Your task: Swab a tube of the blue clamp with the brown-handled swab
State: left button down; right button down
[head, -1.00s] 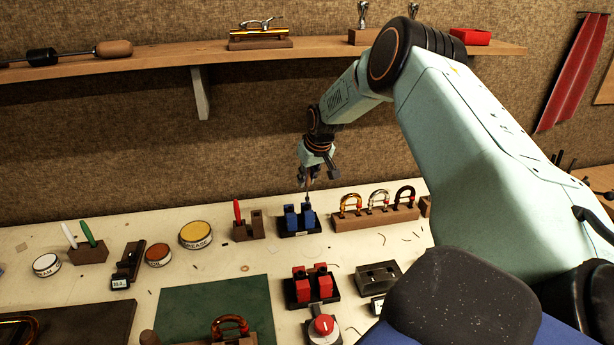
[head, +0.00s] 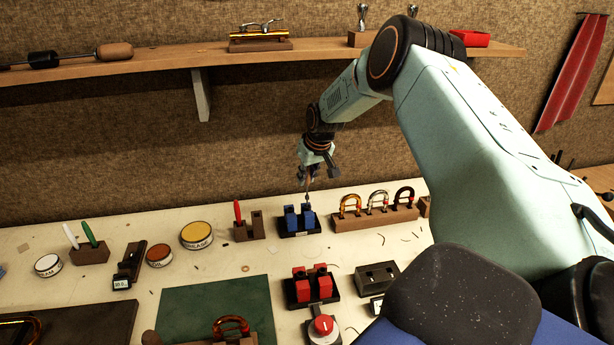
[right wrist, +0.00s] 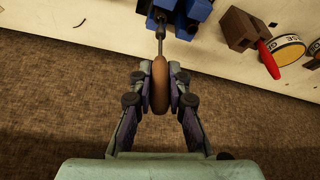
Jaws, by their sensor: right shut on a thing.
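The blue clamp (head: 299,218) stands on a dark base near the back edge of the bench, and its blue blocks also show at the top of the right wrist view (right wrist: 192,14). My right gripper (head: 313,172) is above it, shut on the brown handle of the swab (right wrist: 159,85). The swab's thin shaft (right wrist: 160,38) points down toward the clamp, and its dark tip is at or right beside one of the blue blocks. I cannot tell whether the tip is inside a tube. My left gripper is not in view.
A wooden block with a red-handled tool (head: 238,222) stands left of the clamp. A red clamp (head: 312,286) sits in front. A wooden shelf (head: 150,62) crosses above.

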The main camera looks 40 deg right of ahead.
jog(key=shift+r+p, duration=1.1)
jog(key=shift+r, duration=0.2)
jog(key=shift+f, duration=0.15)
jog(key=shift+f+b, duration=1.7)
jog(key=shift+f, duration=0.35)
jog(key=shift+r, duration=0.15)
jog(key=shift+r+p, duration=2.05)
jog(key=shift+p, duration=0.05)
